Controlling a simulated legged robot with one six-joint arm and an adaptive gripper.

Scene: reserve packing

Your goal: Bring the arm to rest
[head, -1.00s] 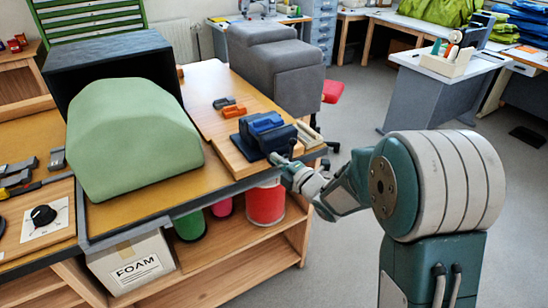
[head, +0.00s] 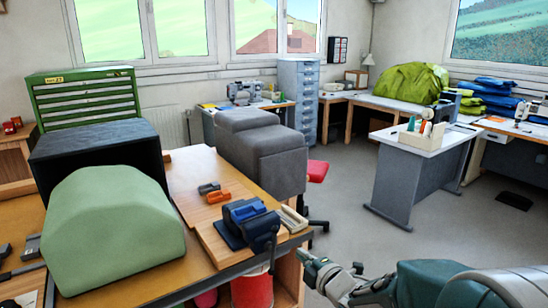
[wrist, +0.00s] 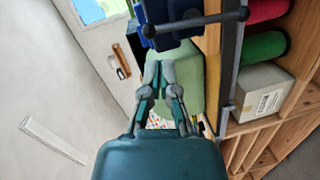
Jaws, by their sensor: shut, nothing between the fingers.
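My gripper (head: 306,258) is in the lower middle of the head view, off the bench's front corner, to the right of and a little below the blue vise (head: 248,222). Its fingers are together with nothing between them. In the wrist view my gripper (wrist: 160,68) points toward the bench, its fingertips together. The vise (wrist: 165,28) and its dark handle bar (wrist: 195,23) show beyond the fingers at the top. The handle's link to the vise is partly hidden. Much of my arm is cut off at the bottom of the head view.
Open floor (head: 345,220) lies right of the bench, before a grey table (head: 405,190).

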